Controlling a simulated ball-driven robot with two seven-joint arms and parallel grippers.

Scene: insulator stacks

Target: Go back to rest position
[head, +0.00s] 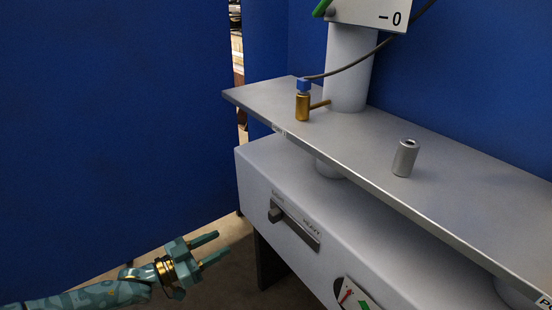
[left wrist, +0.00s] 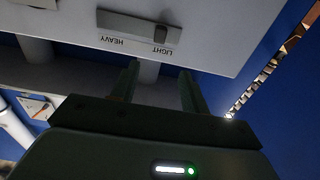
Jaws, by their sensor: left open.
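My left gripper (head: 210,247) is at the lower left of the head view, with its two teal fingers apart and nothing between them. It is in front of and to the left of the grey cabinet (head: 262,174), apart from it. In the left wrist view the two dark fingers (left wrist: 160,88) also stand apart and empty, below a slider switch (left wrist: 140,27) marked LIGHT and HEAVY. My right gripper is in neither view.
A metal shelf (head: 352,150) above the cabinet holds a grey cylinder (head: 405,158) and a brass fitting with a blue top (head: 302,101). The slider (head: 293,226) and a dial (head: 350,294) are on the cabinet front. Blue walls (head: 110,120) stand behind; space left of the cabinet looks free.

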